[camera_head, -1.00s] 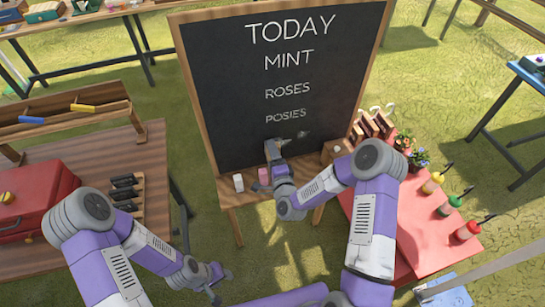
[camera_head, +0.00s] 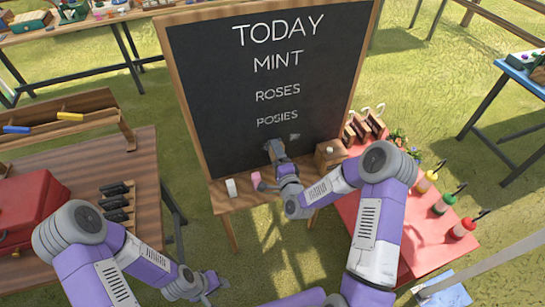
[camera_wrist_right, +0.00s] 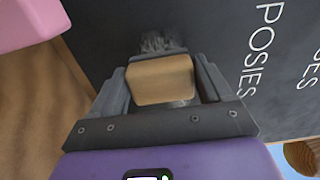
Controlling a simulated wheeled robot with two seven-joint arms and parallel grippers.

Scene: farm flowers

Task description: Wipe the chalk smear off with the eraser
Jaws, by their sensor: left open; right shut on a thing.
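The blackboard (camera_head: 225,110) stands on a wooden easel and has chalk words on it. My right gripper (camera_head: 274,150) is at its lower part, below POSIES, shut on the eraser. In the right wrist view the eraser (camera_wrist_right: 161,80) is a tan wooden block between the fingers, at the board face; whether it touches cannot be told. A pale chalk smear (camera_wrist_right: 160,42) shows beyond it. In the head view a small pale smear patch (camera_head: 294,137) is right of the gripper. My left gripper (camera_head: 212,287) is open and empty at the lower left, away from the board.
A white block (camera_head: 231,187) and a pink block (camera_head: 256,181) stand on the easel ledge, left of my right gripper. A wooden box (camera_head: 329,155) is to its right. A red table (camera_head: 405,235) with bottles is at right; a red case (camera_head: 30,208) is on the left table.

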